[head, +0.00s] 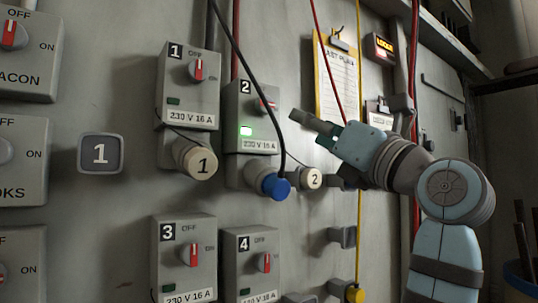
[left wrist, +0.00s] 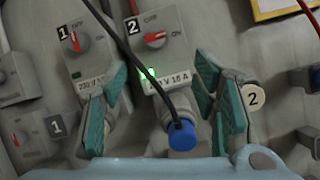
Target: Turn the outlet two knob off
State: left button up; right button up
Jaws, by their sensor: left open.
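The outlet two box (head: 244,128) is a grey unit marked 2 on the wall. Its knob (head: 267,105) has a red pointer turned sideways toward ON, and its green lamp (head: 246,131) is lit. A blue plug (head: 276,187) with a black cable sits in its socket. My left gripper (head: 308,128) is open and empty, just right of the box in the head view. In the left wrist view, the open fingers (left wrist: 160,72) frame outlet two's lower part, with the knob (left wrist: 155,39) beyond the fingertips. My right gripper is not in view.
The black cable (head: 240,55) runs down past the knob. Outlet one (head: 188,100), outlet three (head: 183,275) and outlet four (head: 250,280) have upright pointers. A round cap marked 2 (head: 311,179) hangs beside the blue plug. A yellow clipboard (head: 332,75) is behind my arm.

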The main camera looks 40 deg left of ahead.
aim_at(267, 108)
pick_arm(q)
jog(key=shift+n+h, duration=0.3)
jog(key=shift+h, duration=0.2)
jog(key=p+x, duration=0.3)
jog(key=x, duration=0.2)
jog(key=p+x, duration=0.4)
jog(key=s+p+x, duration=0.1)
jog(key=p+x, duration=0.3)
jog(key=x, duration=0.1)
jog(key=shift+a+r, duration=0.35)
jog(key=shift+r, duration=0.05)
jog(key=shift+d, duration=0.15)
